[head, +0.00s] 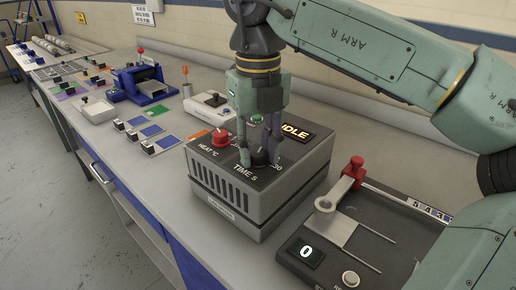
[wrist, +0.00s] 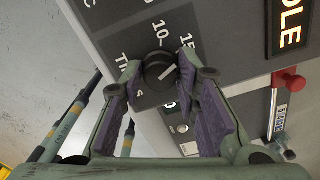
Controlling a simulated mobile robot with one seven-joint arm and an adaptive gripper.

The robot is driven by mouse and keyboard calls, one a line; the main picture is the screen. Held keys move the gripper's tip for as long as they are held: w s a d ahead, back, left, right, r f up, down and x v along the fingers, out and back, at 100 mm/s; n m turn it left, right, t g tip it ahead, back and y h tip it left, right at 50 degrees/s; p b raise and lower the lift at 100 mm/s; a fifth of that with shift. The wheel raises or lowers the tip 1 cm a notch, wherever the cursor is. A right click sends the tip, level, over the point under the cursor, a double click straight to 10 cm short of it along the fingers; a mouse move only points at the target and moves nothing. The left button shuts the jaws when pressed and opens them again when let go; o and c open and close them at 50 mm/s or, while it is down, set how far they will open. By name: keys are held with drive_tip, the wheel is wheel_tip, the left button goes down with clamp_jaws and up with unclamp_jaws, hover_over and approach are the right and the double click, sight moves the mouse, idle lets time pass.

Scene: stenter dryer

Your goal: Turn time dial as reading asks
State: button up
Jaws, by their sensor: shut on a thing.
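The grey dryer box (head: 245,200) stands on the bench in the head view, with a black sloping top. Its black time dial (wrist: 158,74) shows in the wrist view beside the "TIME S" lettering; its pale pointer line slants to the upper right, toward the side of the "15" mark. My gripper (wrist: 160,70) is shut on the dial, one purple-padded finger on each side. In the head view my gripper (head: 262,158) comes down from above and mostly hides the dial. A lit display (head: 296,132) reads "IDLE". Its heat dial (head: 220,138) is red.
A black device (head: 350,235) with a red-topped lever (head: 354,168) and a "0" counter (head: 306,252) stands to the right, close to the box. Swatches, a white device (head: 208,105) and a blue device (head: 143,82) stand to the left. The bench's front strip is clear.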

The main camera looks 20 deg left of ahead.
sight(258, 153)
idle(0.5)
drive_tip(key=o, duration=1.2)
wheel_tip(258, 153, up, 8)
drive_tip(key=shift+f, duration=0.25)
drive_tip(key=shift+f, duration=0.1)
